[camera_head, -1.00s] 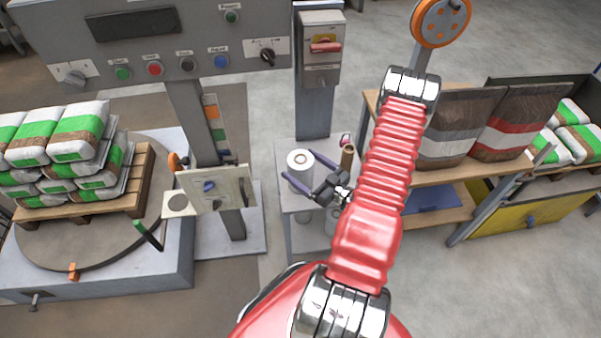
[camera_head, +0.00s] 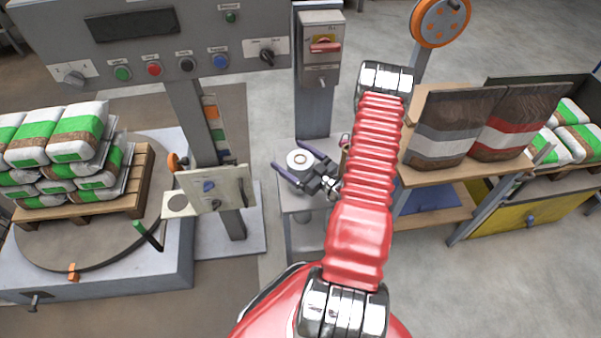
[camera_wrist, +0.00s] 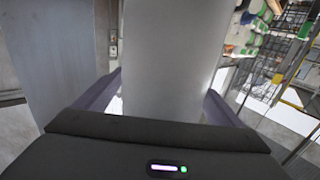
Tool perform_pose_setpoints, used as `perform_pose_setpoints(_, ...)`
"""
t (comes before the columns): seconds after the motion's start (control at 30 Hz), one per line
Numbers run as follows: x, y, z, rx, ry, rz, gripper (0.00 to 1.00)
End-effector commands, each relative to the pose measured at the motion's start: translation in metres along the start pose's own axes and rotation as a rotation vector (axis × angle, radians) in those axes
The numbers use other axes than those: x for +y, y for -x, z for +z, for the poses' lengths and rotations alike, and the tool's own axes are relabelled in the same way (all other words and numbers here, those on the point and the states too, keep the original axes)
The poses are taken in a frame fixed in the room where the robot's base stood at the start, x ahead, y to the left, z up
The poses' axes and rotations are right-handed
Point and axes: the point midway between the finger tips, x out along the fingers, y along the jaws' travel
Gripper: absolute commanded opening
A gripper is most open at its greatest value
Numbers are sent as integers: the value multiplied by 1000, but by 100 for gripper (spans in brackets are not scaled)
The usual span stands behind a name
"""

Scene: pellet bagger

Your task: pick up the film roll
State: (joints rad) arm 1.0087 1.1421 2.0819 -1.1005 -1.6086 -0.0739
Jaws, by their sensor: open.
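The film roll (camera_head: 298,159) is a white upright cylinder with a small core hole, standing on a small grey stand. In the wrist view the film roll (camera_wrist: 171,60) fills the middle, upright, rising out of the top of the picture. My gripper (camera_head: 288,156) is open, with one purple finger on each side of the roll. In the wrist view the fingers flank it, with a small gap seeming to show at the right; whether either finger touches it I cannot tell. The roll's lower part is hidden behind my gripper.
The grey stand (camera_head: 304,236) has a lower shelf. A grey post with a red-handled switch box (camera_head: 321,48) rises behind the roll. A control panel column (camera_head: 205,125) stands to the left. A wooden bench (camera_head: 440,176) with upright bags is to the right.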

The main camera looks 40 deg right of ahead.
Motion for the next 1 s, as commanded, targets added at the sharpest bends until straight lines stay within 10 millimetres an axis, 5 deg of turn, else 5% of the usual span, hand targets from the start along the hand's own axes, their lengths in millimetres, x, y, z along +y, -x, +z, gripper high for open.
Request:
perform_pose_setpoints(0.4, -1, 0, 0, 0, 0, -1, 88)
perform_pose_setpoints(1.0, -1, 0, 0, 0, 0, -1, 46)
